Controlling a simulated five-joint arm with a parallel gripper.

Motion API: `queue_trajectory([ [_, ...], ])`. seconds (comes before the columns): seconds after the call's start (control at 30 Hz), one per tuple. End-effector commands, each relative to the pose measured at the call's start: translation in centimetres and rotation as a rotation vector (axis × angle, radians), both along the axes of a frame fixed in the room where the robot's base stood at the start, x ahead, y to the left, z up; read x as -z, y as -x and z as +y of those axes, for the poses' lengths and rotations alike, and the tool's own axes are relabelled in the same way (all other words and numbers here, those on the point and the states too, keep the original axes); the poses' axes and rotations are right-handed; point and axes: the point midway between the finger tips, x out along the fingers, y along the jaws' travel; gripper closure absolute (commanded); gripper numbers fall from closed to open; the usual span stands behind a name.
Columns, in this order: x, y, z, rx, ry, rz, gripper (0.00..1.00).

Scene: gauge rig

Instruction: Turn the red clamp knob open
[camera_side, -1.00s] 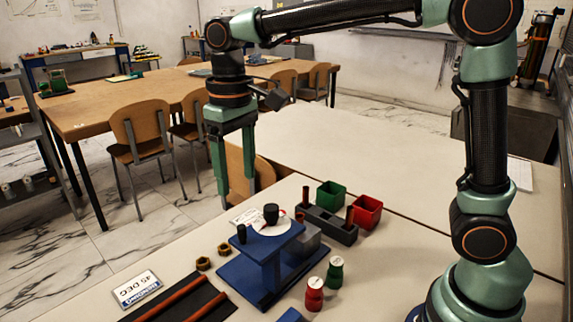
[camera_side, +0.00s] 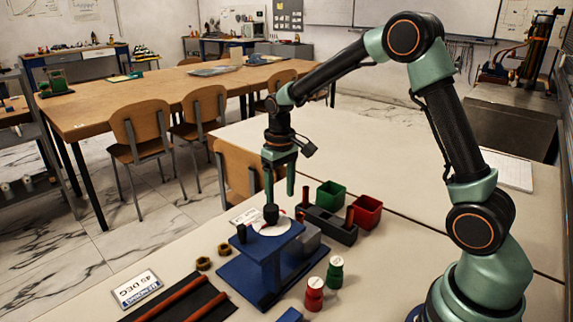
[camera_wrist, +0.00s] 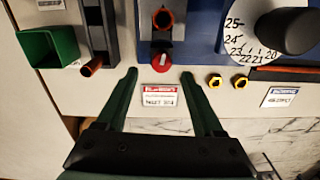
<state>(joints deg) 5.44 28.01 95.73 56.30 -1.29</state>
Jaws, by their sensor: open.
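The red clamp knob (camera_wrist: 165,60), with a white pointer line, is on the front face of the blue rig in the wrist view. I cannot make it out clearly in the side view. My gripper (camera_wrist: 160,72) is open and empty, its two fingertips either side of the knob's lower edge in the picture, apart from it. In the side view my gripper (camera_side: 280,188) hangs over the far side of the blue rig (camera_side: 262,262), behind the black knob (camera_side: 271,214) on the white dial. The dial (camera_wrist: 262,38) with numbers shows in the wrist view.
A dark rack (camera_side: 330,228) with brown pegs, a green bin (camera_side: 331,195) and a red bin (camera_side: 366,212) stand beside the rig. Red and green bottles (camera_side: 315,295) stand in front. Brass nuts (camera_side: 203,263) and a 45 DEG card (camera_side: 137,288) lie left.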

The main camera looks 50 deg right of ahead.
Motion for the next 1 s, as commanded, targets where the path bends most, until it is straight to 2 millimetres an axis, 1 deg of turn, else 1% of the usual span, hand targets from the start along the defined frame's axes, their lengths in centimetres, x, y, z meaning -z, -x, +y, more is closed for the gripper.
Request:
queue_trajectory([
  [0.03,1.1,0.1,0.1,0.0,0.0,0.005,0.31],
  [0.1,2.2,0.1,0.1,0.0,0.0,0.004,0.31],
  [0.2,3.5,0.1,0.1,-0.001,0.0,0.003,0.31],
  [0.3,4.4,0.0,0.2,-0.001,0.0,0.001,0.31],
  [0.43,4.9,0.0,0.2,-0.001,0.0,0.001,0.31],
  [0.7,5.0,0.0,0.2,0.0,0.0,0.0,0.31],
  [0.77,5.0,0.0,0.2,0.0,0.0,0.0,0.54],
  [0.8,5.0,0.0,0.2,0.0,0.0,0.0,0.69],
  [0.87,5.0,0.0,0.2,0.0,0.0,0.0,0.92],
  [0.9,5.0,0.0,0.1,0.0,0.0,0.0,1.0],
  [1.0,5.0,0.0,0.1,-0.001,0.0,0.0,1.0],
])
